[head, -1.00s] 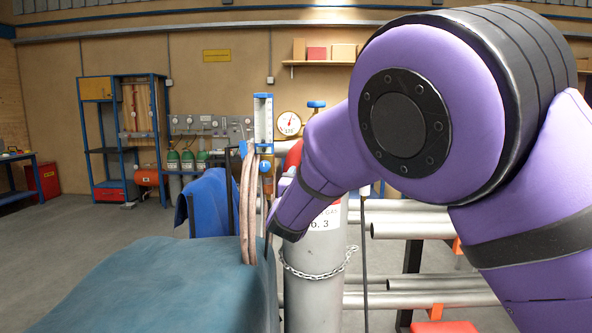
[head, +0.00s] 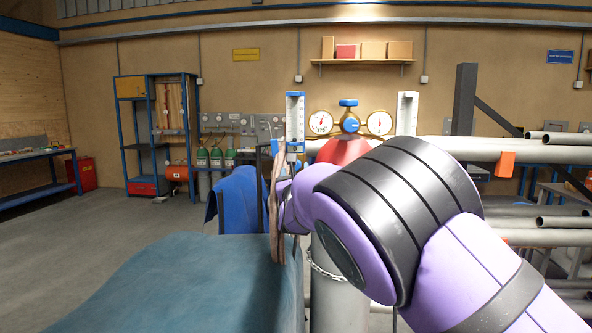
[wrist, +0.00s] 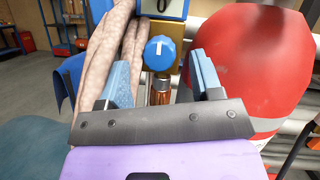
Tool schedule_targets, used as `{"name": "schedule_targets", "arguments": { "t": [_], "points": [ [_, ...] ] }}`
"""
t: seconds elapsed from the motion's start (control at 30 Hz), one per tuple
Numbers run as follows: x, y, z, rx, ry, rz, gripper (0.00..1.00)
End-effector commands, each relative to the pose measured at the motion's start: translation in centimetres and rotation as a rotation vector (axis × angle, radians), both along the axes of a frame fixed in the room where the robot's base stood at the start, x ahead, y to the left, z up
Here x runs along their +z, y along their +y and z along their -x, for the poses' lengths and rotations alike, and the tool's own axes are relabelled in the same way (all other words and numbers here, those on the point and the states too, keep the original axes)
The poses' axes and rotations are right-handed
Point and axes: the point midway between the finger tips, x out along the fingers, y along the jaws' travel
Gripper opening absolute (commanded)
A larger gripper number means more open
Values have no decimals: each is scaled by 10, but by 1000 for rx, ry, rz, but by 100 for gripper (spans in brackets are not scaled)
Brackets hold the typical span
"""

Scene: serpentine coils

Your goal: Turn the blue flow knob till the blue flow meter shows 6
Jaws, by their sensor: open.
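The blue flow knob (wrist: 159,52) shows in the wrist view as a round knob with a white mark pointing about straight up. It sits on a brass fitting below the blue flow meter (head: 294,112), a blue-framed upright tube. In the wrist view only the lower end of the meter (wrist: 163,7) shows, with a 0 on it; its reading is too small to tell in the head view. My gripper (wrist: 160,63) is open, with one blue-grey finger on each side of the knob and gaps between. In the head view the knob cannot be made out near my arm.
A pinkish hose (wrist: 112,45) hangs close left of the knob. A red rounded cylinder top (wrist: 255,70) stands close on the right. Two gauges (head: 320,122) and a blue-topped valve (head: 348,103) sit beside the meter. A teal-covered surface (head: 180,290) lies at front left.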

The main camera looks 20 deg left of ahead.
Motion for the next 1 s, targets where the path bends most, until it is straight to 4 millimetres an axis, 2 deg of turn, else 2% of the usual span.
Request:
{"name": "schedule_targets", "arguments": {
  "t": [0.2, 0.57, 0.8, 1.0],
  "points": [
    [7, 6, -16, 1, -1, -1, 60],
    [8, 7, -19, 0, 0, -1, 60],
    [8, 7, -19, 0, 0, -1, 11],
    [8, 7, -19, 0, 3, -10, 11]
  ]
}}
